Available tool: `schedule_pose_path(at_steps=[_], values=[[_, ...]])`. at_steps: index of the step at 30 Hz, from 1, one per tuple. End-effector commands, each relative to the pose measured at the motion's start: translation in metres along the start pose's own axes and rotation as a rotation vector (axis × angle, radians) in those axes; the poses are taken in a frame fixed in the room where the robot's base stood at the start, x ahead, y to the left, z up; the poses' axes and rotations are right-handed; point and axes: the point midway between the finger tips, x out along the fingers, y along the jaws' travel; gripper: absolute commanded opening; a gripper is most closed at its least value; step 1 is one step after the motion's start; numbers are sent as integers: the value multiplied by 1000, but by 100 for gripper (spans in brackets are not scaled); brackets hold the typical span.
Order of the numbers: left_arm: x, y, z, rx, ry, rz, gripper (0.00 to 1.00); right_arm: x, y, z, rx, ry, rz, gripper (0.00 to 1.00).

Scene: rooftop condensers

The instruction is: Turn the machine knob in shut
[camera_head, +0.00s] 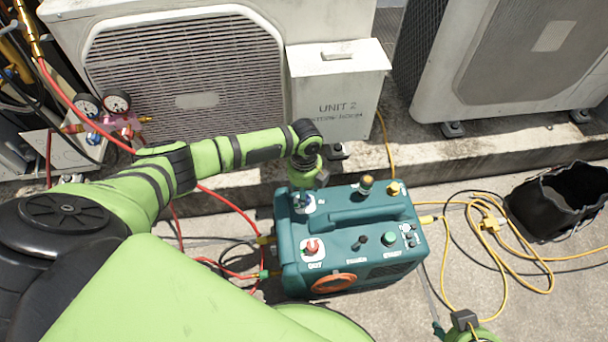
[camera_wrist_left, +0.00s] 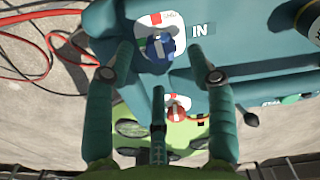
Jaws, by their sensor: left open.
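The green machine (camera_head: 350,232) stands on the concrete floor. Its blue IN knob (camera_wrist_left: 160,47) sits on a white and red plate, with the label "IN" beside it. My left gripper (camera_wrist_left: 161,55) is open, pointing at the knob, with one finger on each side of it; whether they touch it I cannot tell. In the head view my left gripper (camera_head: 304,196) is over the machine's back left corner and partly hides the knob. The red OUT knob (camera_head: 312,247) is at the front left; it also shows in the wrist view (camera_wrist_left: 176,107). My right gripper (camera_head: 438,328) barely shows at the bottom edge.
Hoses and a gauge set (camera_head: 103,108) are at the left. The condenser unit (camera_head: 190,80) stands behind on a concrete ledge. A yellow cord (camera_head: 500,262) lies coiled at the right, near a black bag (camera_head: 558,205). A handle (camera_head: 365,213) rises on the machine's top.

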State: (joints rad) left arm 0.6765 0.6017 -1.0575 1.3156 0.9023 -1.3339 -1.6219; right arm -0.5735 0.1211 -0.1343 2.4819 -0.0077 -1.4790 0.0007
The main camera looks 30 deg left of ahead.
Motion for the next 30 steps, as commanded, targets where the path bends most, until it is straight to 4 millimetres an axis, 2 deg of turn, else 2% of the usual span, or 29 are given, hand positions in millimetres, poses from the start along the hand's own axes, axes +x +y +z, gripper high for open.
schedule_pose_path(at_steps=[1, 6, 12, 18, 30], values=[[-13, -1, 1, 2, -2, -4, 56, 0, 0, 0, 0, 0, 1, 40], [-50, 0, 1, 1, -3, -2, 56, 0, 0, 0, 0, -1, 1, 40], [-78, 0, 1, 0, -1, 0, 56, 0, 1, 0, -1, -1, 1, 40], [-86, 1, 0, 0, -1, 2, 56, 0, 1, 0, 0, -2, 2, 40], [-85, 1, 0, 0, -1, 2, 56, 0, 1, 1, 0, -2, 2, 40]])
